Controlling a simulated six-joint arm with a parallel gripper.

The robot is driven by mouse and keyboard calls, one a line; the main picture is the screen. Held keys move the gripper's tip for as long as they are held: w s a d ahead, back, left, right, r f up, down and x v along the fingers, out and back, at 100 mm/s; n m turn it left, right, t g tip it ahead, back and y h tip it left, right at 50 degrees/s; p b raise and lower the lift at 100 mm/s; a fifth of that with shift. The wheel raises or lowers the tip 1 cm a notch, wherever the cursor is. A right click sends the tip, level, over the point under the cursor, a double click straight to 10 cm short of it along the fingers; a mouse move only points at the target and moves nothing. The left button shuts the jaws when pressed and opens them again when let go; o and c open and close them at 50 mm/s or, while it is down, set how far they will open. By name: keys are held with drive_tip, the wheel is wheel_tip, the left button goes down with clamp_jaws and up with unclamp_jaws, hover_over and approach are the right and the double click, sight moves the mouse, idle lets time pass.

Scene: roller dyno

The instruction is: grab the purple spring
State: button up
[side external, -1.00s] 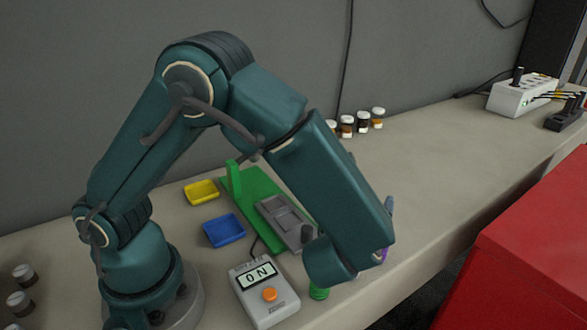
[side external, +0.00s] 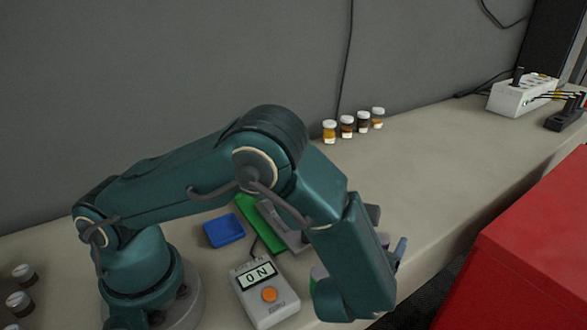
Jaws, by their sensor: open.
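The purple spring (side external: 384,240) is mostly hidden behind my forearm; only a small purple patch shows at the forearm's right edge, near the front of the bench. My gripper (side external: 389,232) is open and also largely hidden there, with a grey part and a blue-grey part showing on either side of the purple patch. I cannot tell whether it touches the spring or has it between the fingers. A green spring (side external: 318,276) shows partly at the left of my wrist.
A scale reading "ON" (side external: 264,291) with an orange button stands left of my wrist. Behind it are a blue tray (side external: 224,230) and a green base (side external: 261,226). Several capped jars (side external: 346,127) stand near the wall. A red block (side external: 530,245) is at right.

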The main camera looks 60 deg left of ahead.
clamp_jaws()
